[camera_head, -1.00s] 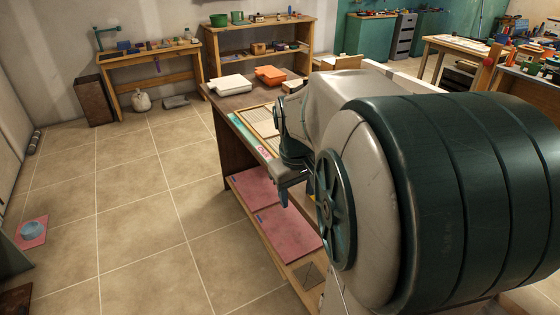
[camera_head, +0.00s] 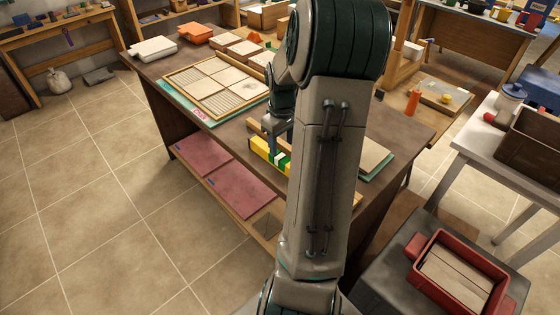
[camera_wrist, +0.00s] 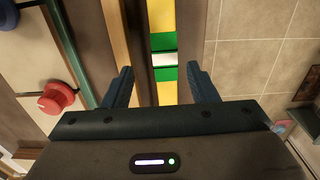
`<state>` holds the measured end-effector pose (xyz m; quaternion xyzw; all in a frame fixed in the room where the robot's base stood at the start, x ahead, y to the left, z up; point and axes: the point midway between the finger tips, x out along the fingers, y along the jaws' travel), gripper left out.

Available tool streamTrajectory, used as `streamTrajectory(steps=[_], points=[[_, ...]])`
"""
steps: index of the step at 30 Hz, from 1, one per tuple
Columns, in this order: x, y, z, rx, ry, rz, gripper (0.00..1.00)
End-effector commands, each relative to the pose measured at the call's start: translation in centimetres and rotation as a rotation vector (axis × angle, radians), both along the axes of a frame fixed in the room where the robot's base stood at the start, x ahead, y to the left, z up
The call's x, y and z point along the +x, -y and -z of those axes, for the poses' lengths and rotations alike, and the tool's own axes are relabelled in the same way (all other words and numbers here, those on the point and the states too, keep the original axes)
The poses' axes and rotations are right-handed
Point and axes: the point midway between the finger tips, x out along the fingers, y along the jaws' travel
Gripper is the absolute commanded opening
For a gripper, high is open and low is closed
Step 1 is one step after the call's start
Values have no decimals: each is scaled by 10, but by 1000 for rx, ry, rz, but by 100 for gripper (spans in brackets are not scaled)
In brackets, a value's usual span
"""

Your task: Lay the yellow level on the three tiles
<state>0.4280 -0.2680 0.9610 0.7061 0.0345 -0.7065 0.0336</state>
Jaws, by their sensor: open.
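The yellow level (camera_head: 262,150), with green and white bands at its middle, lies along the near edge of the workbench (camera_head: 250,132). My gripper (camera_head: 277,152) is open directly above it. In the wrist view the level (camera_wrist: 163,18) runs between the two spread fingers of my gripper (camera_wrist: 162,82); the fingers look apart from it. My arm hides the level's right part in the head view. Pale square tiles (camera_head: 237,80) lie in a wood-framed board (camera_head: 172,92) farther left on the bench, beside ridged grey patches.
A red knob (camera_wrist: 56,98) stands left of the gripper in the wrist view. Wooden strips (camera_wrist: 118,35) run beside the level. Behind the board are several loose tiles (camera_head: 243,48) and white and orange boxes (camera_head: 153,48). A red crate (camera_head: 458,278) stands at the right.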

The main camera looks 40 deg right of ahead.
Motion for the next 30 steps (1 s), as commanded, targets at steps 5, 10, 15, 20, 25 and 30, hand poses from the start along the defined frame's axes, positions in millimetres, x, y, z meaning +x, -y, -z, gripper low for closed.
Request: streamTrajectory(steps=[5,10,15,20,25,30], points=[[0,-1,12,0,0,0,53],[0,-5,33,3,-3,-1,53],[0,-7,57,2,-1,0,53],[1,-7,64,0,1,0,53],[1,-6,63,-1,1,0,50],[1,-6,63,-1,1,0,3]])
